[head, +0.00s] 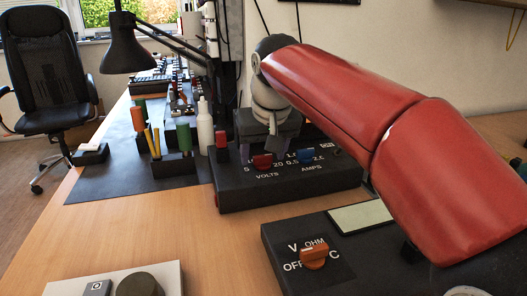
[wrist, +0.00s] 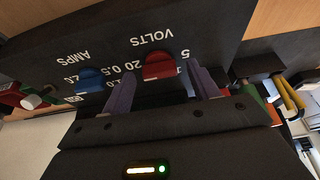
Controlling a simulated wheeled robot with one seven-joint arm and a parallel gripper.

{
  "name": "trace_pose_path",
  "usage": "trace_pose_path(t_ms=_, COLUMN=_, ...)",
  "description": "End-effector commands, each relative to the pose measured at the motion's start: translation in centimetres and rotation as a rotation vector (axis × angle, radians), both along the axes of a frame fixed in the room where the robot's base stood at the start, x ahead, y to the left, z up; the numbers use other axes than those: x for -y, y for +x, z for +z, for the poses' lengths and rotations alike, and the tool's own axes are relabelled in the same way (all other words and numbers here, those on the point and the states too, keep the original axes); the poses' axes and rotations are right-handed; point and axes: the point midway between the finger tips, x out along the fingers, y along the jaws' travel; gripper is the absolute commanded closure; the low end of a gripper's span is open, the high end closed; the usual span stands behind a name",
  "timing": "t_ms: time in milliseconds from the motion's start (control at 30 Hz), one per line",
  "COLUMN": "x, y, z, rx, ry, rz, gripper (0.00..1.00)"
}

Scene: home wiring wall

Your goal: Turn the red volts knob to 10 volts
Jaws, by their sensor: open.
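The red volts knob (head: 262,162) sits on the left of the front face of a black power supply box (head: 300,188), above the VOLTS label. In the wrist view the same red knob (wrist: 158,64) lies between the two purple-grey fingers of my gripper (wrist: 164,80). My gripper (head: 259,149) is open, with one finger on each side of the knob and visible gaps. A 5 and a 20 show beside the knob. The 10 mark is hidden, and I cannot tell the knob's exact setting.
A blue amps knob (head: 305,156) sits right of the red knob. A multimeter with an orange dial (head: 314,257) lies in front. A white bottle (head: 205,127) and green-handled tools (head: 184,137) stand to the left.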

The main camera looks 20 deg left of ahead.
Motion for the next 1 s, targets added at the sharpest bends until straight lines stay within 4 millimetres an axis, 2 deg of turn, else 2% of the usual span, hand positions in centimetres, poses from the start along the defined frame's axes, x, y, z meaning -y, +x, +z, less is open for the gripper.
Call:
trace_pose_path(t_ms=67, x=0.0, y=0.0, z=0.01, rx=0.0, ry=0.0, rz=0.0, gripper=0.41)
trace_pose_path(t_ms=400, x=0.01, y=-0.01, z=0.03, rx=0.0, ry=0.0, rz=0.0, gripper=0.85)
trace_pose_path(t_ms=733, x=0.09, y=0.03, z=0.15, rx=-0.001, ry=0.0, rz=0.049, gripper=0.85)
trace_pose_path(t_ms=1000, x=0.18, y=0.14, z=0.3, rx=-0.001, ry=0.0, rz=0.224, gripper=0.85)
